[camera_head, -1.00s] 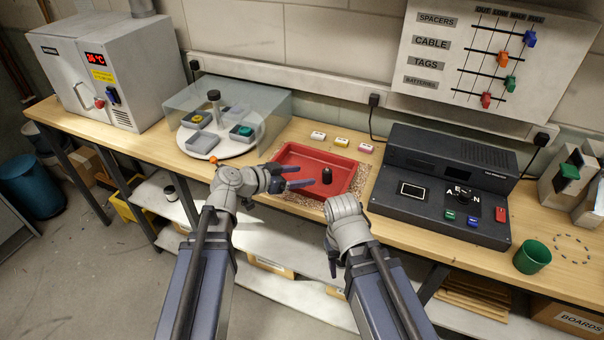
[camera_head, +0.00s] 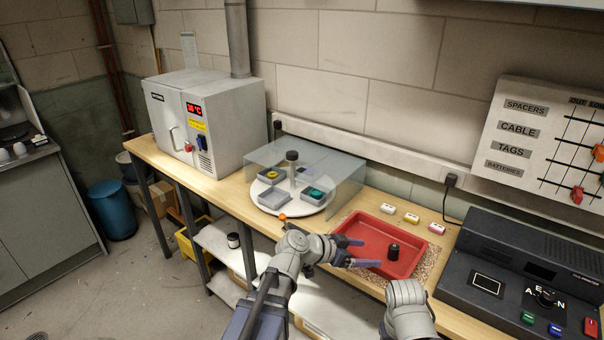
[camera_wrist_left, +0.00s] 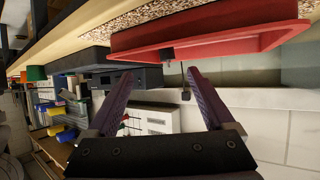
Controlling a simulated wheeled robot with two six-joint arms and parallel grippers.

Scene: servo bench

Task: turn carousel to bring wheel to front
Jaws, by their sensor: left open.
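The carousel is a white round disc (camera_head: 268,199) with a dark-topped centre post (camera_head: 292,165), standing on the bench under a clear guard (camera_head: 345,183). Grey compartments on it hold a yellow ring-like part (camera_head: 271,175), a teal part (camera_head: 314,194) and a blue part (camera_head: 305,172). I cannot tell for sure which one is the wheel. My left gripper (camera_head: 371,252) is open and empty, right of and nearer than the carousel, by the red tray. Its spread fingers also show in the left wrist view (camera_wrist_left: 157,74). My right wrist shows at the bottom; its fingers are not clear.
The red tray (camera_head: 357,225) holds a black knobbed piece (camera_head: 393,252). An orange knob (camera_head: 282,217) sits at the bench edge before the carousel. A white oven (camera_head: 205,125) stands left, a black console (camera_head: 500,260) right.

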